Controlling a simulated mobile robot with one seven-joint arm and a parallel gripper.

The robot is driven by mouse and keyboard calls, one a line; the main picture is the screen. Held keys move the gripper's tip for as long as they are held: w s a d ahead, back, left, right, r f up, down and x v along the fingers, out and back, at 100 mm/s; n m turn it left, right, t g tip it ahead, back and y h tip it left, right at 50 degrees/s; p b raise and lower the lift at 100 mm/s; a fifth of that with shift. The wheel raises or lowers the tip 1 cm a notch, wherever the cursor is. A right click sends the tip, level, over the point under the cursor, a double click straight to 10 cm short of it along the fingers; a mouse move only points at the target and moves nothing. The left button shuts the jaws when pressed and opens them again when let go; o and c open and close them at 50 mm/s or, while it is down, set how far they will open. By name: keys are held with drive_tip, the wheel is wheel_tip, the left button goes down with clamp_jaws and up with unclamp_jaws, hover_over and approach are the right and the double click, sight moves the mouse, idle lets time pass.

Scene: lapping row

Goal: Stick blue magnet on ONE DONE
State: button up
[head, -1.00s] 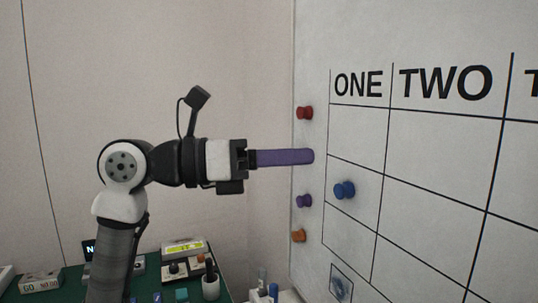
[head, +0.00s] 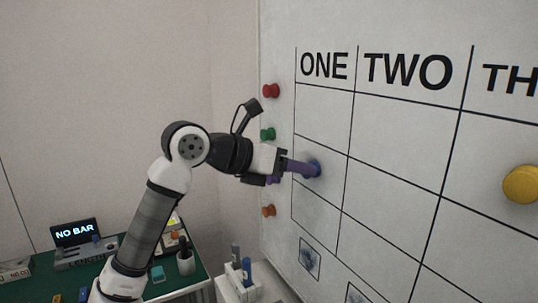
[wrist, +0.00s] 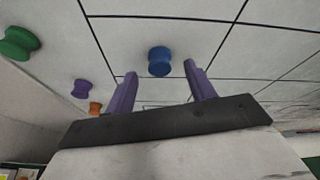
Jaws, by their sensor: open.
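The blue magnet (head: 315,166) is a round knob on the whiteboard (head: 395,120), in the second row down of the column headed ONE. In the head view my purple fingers partly cover it. My gripper (head: 310,170) reaches to it from the left. In the wrist view my gripper (wrist: 160,70) is open, and the blue magnet (wrist: 159,61) shows in the gap between the two fingertips, with clear space on both sides. Neither finger visibly touches it. No row labelled DONE is readable in view.
Red (head: 271,91), green (head: 267,134), purple (head: 273,180) and orange (head: 268,210) magnets line the board's left margin. A large yellow magnet (head: 521,184) is at right. Below stand a green-topped bench (head: 160,285) and a white holder with markers (head: 238,287).

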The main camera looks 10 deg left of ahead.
drive_tip(key=shift+x, duration=1.1)
drive_tip(key=c, duration=1)
drive_tip(key=shift+a, duration=0.1)
drive_tip(key=shift+c, duration=0.2)
drive_tip(key=shift+a, duration=0.1)
drive_tip(key=shift+s+a, duration=0.85)
drive_tip(key=shift+a, duration=0.2)
drive_tip(key=shift+a, duration=0.1)
drive_tip(key=s+a+b, duration=0.2)
drive_tip(key=s+a, duration=0.1)
drive_tip(key=a, duration=0.1)
drive_tip(key=shift+s+a, duration=0.3)
drive_tip(key=shift+a, duration=0.1)
